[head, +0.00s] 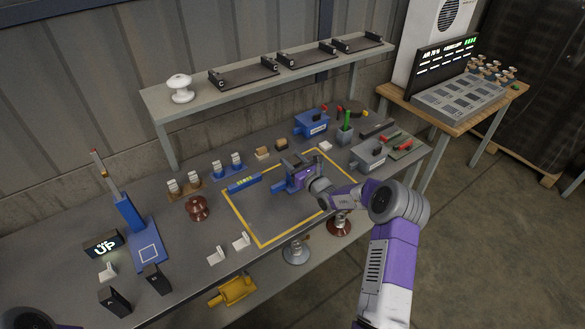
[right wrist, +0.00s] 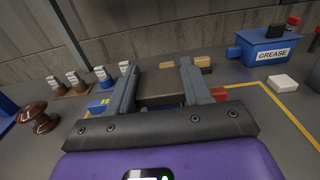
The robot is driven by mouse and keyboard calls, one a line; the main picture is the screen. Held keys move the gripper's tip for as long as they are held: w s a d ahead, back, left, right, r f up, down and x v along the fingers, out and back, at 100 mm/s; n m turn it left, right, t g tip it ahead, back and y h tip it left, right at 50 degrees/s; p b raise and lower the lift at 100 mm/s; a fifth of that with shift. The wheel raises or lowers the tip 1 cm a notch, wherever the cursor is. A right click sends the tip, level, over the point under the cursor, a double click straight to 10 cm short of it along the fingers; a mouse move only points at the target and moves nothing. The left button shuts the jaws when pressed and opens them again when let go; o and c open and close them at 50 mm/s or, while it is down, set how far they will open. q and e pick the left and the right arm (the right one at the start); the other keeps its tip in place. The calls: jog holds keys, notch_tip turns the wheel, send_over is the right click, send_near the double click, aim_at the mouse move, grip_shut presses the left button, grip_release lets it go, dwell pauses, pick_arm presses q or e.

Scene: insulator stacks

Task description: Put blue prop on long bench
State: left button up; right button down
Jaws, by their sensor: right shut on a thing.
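The long grey bench (head: 180,245) runs along the wall with a yellow-outlined area on it. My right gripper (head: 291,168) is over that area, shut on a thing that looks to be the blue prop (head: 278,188). A blue end of it sticks out on the left of the gripper; the rest is largely hidden by the hand. In the right wrist view the gripper's fingers (right wrist: 158,88) stand apart, with a dark surface between them. I cannot tell whether the prop touches the bench. My left gripper is not in view.
A raised shelf (head: 205,103) with black trays stands behind. A blue level (head: 244,183) and a brown insulator (head: 198,208) lie left of the gripper.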

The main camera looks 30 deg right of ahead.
jog(key=shift+f, duration=1.15)
jog(key=shift+f, duration=0.15)
jog(key=shift+c, duration=2.4)
grip_release()
jog(key=shift+s, duration=0.1)
jog(key=s+d+p, duration=0.1)
jog(key=s, duration=1)
jog(key=shift+s, duration=0.4)
